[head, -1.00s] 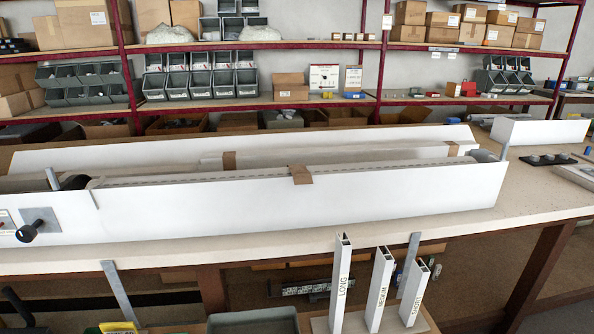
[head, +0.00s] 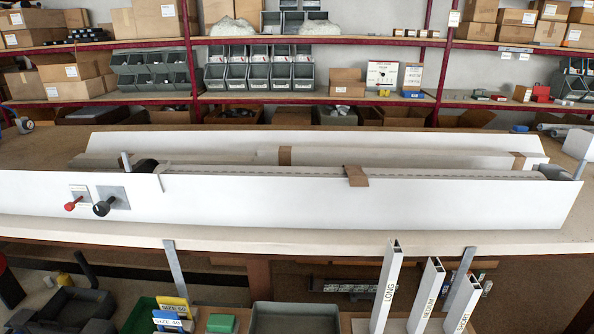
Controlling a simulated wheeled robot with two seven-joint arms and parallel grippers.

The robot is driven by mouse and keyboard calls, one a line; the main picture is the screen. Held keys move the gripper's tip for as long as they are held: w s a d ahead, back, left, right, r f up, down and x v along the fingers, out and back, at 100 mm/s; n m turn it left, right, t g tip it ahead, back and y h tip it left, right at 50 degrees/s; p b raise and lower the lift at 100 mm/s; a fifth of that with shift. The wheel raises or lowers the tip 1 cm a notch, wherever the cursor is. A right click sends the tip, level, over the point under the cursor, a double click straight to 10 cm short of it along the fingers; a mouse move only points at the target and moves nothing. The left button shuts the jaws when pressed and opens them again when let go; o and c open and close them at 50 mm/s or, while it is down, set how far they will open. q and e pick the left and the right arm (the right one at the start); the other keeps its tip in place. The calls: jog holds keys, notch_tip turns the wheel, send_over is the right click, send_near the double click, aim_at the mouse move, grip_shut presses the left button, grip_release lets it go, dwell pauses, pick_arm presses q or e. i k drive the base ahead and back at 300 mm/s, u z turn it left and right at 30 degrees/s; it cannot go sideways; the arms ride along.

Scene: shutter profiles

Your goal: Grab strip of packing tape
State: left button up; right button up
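A short brown strip of packing tape (head: 355,176) hangs over the top edge of the long white front panel (head: 400,205), right of the middle. A second brown strip (head: 284,156) and a third (head: 518,160) sit across the long pale wrapped piece (head: 400,158) behind that panel. A roll-like item (head: 25,125), possibly a tape dispenser, stands at the far left of the bench; it is too small to tell. Neither of my grippers is in view.
A red knob (head: 72,204) and a black knob (head: 103,208) stick out of the panel's left part. Upright white profiles marked LONG (head: 388,290), MEDIUM (head: 428,295) and SHORT (head: 462,305) stand in front. A grey bin (head: 275,318) is at the bottom. Shelves (head: 320,100) line the back.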

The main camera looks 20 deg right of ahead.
aim_at(358, 177)
jog(key=u, duration=0.75)
jog(key=i, duration=1.1)
jog(key=z, duration=0.85)
